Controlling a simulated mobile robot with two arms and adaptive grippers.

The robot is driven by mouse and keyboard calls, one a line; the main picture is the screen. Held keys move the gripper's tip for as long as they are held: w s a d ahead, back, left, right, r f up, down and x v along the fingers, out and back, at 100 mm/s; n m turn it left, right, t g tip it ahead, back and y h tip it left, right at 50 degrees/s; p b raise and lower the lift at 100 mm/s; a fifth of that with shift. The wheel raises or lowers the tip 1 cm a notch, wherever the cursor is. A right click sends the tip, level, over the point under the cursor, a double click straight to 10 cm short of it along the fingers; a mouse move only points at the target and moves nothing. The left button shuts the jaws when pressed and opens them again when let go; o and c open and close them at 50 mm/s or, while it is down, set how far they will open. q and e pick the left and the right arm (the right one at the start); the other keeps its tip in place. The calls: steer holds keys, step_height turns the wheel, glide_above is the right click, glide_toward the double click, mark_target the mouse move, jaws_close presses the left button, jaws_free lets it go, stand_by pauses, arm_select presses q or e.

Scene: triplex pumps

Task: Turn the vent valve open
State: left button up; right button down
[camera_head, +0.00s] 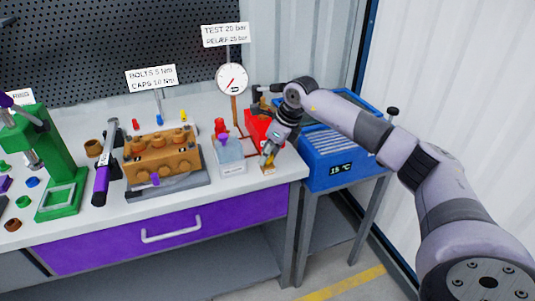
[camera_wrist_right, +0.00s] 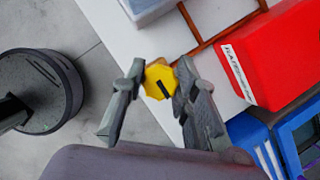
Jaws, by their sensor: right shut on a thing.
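The vent valve shows as a yellow knob (camera_wrist_right: 159,80) with a black mark on its face, in the right wrist view. In the head view it is small and partly hidden at the bench's front right corner, above a small brass block (camera_head: 268,169). My right gripper (camera_head: 268,156) reaches down to it from the upper right. In the wrist view my right gripper (camera_wrist_right: 158,74) has one finger on each side of the knob and is shut on it.
A clear container (camera_head: 230,156) stands just left of the valve, with a red box (camera_head: 257,127) and gauge (camera_head: 232,79) behind. A blue chiller (camera_head: 336,160) stands to the right. A brown pump block (camera_head: 162,153) and green press (camera_head: 56,160) stand further left.

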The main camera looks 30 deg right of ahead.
stand_by(0.4)
steer(key=c, duration=1.3)
jaws_free()
steer(key=shift+r, duration=0.15)
steer(key=v, duration=1.1)
steer(key=shift+s+d+r, duration=0.1)
steer(key=shift+d+r, duration=0.05)
steer(key=shift+r, duration=0.2)
